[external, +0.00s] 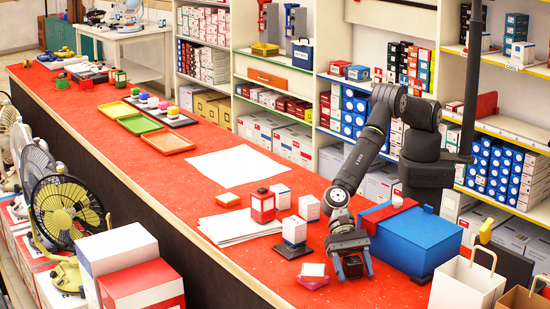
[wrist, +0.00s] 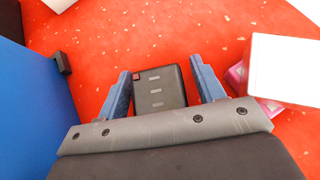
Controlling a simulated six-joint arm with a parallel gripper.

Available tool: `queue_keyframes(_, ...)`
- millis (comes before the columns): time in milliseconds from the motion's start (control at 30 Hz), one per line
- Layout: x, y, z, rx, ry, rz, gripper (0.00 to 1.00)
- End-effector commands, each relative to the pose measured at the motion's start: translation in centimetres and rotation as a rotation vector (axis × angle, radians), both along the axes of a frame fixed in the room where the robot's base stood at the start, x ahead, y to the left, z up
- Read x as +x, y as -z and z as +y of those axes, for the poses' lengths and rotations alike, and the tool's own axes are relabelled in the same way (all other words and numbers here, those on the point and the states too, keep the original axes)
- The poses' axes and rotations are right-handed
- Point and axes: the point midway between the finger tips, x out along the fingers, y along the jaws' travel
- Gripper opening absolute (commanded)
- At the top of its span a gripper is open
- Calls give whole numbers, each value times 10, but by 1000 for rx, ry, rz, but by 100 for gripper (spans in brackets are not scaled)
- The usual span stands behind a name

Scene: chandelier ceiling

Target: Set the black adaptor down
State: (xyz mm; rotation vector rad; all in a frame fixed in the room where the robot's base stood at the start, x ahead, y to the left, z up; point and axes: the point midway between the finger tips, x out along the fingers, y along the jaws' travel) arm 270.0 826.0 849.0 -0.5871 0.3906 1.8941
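The black adaptor (wrist: 160,88) shows in the wrist view as a dark block with a small red spot at one corner. It lies between the two blue fingers of my gripper (wrist: 162,84). A strip of red counter shows between it and the right finger. The left finger is very close beside it, and I cannot tell if they touch. In the external view my gripper (external: 354,270) points down, low over the red counter (external: 240,205). The adaptor is a small dark shape there, partly hidden by the fingers.
A blue case (external: 410,240) stands close to the right of my gripper; it also fills the wrist view's left edge (wrist: 35,110). A small pink-and-white box (external: 313,275) is close on the left. Several boxes and white papers (external: 238,227) lie further left.

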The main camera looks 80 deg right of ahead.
Motion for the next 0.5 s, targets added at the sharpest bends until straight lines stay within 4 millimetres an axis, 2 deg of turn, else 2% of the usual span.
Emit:
queue_keyframes(333, 0, -4, 0, 1, 0, 0, 63)
queue_keyframes(500, 6, -15, -13, 1, 2, 0, 63)
